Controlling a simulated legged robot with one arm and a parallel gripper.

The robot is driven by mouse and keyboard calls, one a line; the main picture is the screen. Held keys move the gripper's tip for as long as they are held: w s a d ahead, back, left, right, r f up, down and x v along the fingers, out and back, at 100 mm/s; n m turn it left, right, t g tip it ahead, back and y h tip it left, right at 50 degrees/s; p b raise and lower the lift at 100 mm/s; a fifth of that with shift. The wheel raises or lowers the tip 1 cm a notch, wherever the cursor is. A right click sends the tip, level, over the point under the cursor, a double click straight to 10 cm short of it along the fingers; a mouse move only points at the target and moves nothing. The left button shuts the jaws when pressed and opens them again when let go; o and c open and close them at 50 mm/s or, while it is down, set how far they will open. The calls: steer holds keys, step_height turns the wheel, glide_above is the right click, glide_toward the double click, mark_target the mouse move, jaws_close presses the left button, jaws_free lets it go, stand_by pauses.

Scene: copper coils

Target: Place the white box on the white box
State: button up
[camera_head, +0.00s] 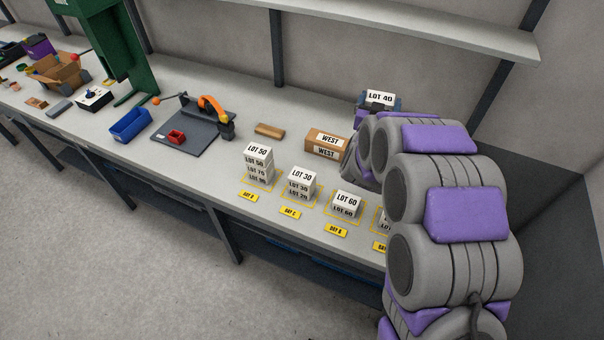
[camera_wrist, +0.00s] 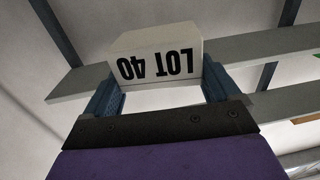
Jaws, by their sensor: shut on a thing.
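My gripper (camera_head: 379,102) is shut on a white box labelled LOT 40 (camera_head: 379,97), raised above the back right of the bench. In the wrist view the held LOT 40 box (camera_wrist: 157,58) sits between the two blue-grey fingers, its label upside down. A further white box (camera_head: 384,222) at the right is mostly hidden by my arm.
Yellow bay labels lie before the stacks, such as BAY C (camera_head: 290,212). A wooden block (camera_head: 269,130) lies further left. A shelf (camera_head: 420,32) runs above the bench (camera_head: 215,180).

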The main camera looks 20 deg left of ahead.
steer(key=s+a+f+h, duration=0.1)
steer(key=s+a+f, duration=0.45)
steer(key=a, duration=0.25)
steer(key=s+a+f, duration=0.4)
steer(key=s+a, duration=0.2)
steer(key=a, duration=0.2)
steer(key=s+a+f, duration=0.3)
steer(key=s, duration=0.5)
steer(key=s+a+f+m, duration=0.1)
steer(key=s+a+f, duration=0.2)
steer(key=s, duration=0.5)
steer(key=shift+f+h+p, duration=0.35)
steer(key=shift+h+p, duration=0.05)
steer(key=w+d, duration=0.1)
steer(key=w, duration=0.3)
steer(key=w+d+f+b, duration=0.1)
steer(key=w, duration=0.4)
steer(key=w+d, duration=0.1)
steer(key=w, duration=0.4)
steer(key=shift+w+d+f+b, duration=0.2)
steer(key=shift+d+f+b, duration=0.05)
steer(key=shift+b, duration=0.05)
steer(key=shift+w+d+f+b, duration=0.15)
steer(key=shift+w+f, duration=0.2)
steer(key=shift+f, duration=0.3)
steer(key=shift+w+d+f+b, duration=0.15)
steer(key=shift+w+f, duration=0.15)
steer(key=shift+f, duration=0.3)
steer(key=shift+a+f, duration=0.15)
steer(key=shift+f, duration=0.2)
